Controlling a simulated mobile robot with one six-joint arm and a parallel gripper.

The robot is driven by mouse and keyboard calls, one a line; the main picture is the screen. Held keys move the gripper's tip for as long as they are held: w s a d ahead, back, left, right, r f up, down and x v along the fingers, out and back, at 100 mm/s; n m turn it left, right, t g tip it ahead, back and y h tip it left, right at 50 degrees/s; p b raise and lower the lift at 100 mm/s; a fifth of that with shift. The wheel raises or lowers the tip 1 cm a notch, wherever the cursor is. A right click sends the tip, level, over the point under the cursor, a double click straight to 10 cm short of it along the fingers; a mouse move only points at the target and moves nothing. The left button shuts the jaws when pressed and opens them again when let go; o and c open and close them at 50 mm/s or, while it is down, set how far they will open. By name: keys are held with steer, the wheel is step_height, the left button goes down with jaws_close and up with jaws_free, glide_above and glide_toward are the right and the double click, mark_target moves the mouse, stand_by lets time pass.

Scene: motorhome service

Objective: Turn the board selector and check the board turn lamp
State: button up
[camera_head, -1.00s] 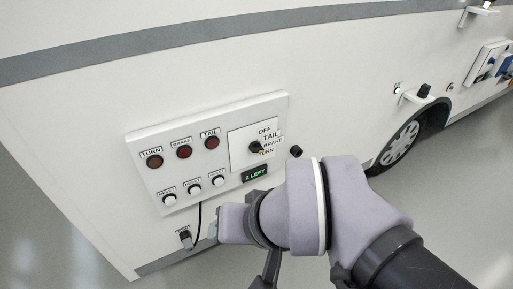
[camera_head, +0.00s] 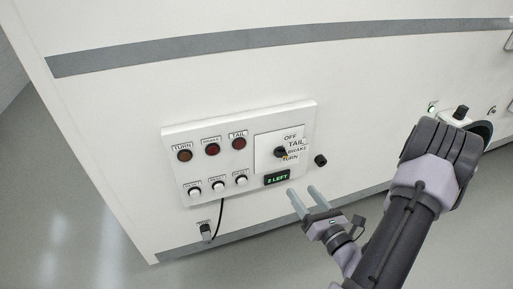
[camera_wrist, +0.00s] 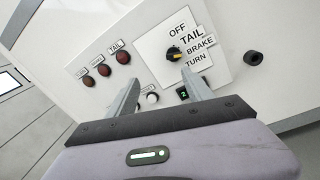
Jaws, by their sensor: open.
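The board (camera_head: 225,116) is a white panel on the vehicle's side wall. Its selector (camera_head: 280,153) is a dark knob with a yellow mark, with OFF, TAIL, BRAKE and TURN labels to its right. In the wrist view the selector (camera_wrist: 174,53) lies beyond the fingers, its pointer toward the lower labels; I cannot tell exactly which. The turn lamp (camera_head: 184,155), at the left of the lamp row, looks dull amber-brown and unlit; it also shows in the wrist view (camera_wrist: 89,80). My gripper (camera_head: 306,201) is open and empty, below and right of the board, apart from the selector.
Brake (camera_head: 212,149) and tail (camera_head: 239,143) lamps look dark red. Several white buttons sit below them. A green display (camera_head: 277,178) reads "2 LEFT". A black knob (camera_head: 320,160) sticks out right of the board. A cable runs to a plug (camera_head: 205,232) below. Floor lies open at left.

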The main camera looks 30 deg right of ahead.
steer(key=s+d+f+m+h, duration=0.1)
steer(key=d+f, duration=0.1)
steer(key=b, duration=0.5)
glide_toward(283, 156)
steer(key=x, duration=0.8)
steer(key=shift+w+r, duration=0.1)
steer(key=shift+w, duration=0.1)
jaws_close()
steer(key=shift+m+p, duration=0.3)
steer(key=shift+m, duration=0.2)
steer(key=m+p, duration=0.2)
steer(key=p, duration=0.1)
steer(key=shift+r+m, duration=0.15)
steer(key=shift+m, duration=0.15)
steer(key=shift+m+p, duration=1.85)
steer(key=shift+m, duration=0.35)
steer(key=shift+f, duration=0.2)
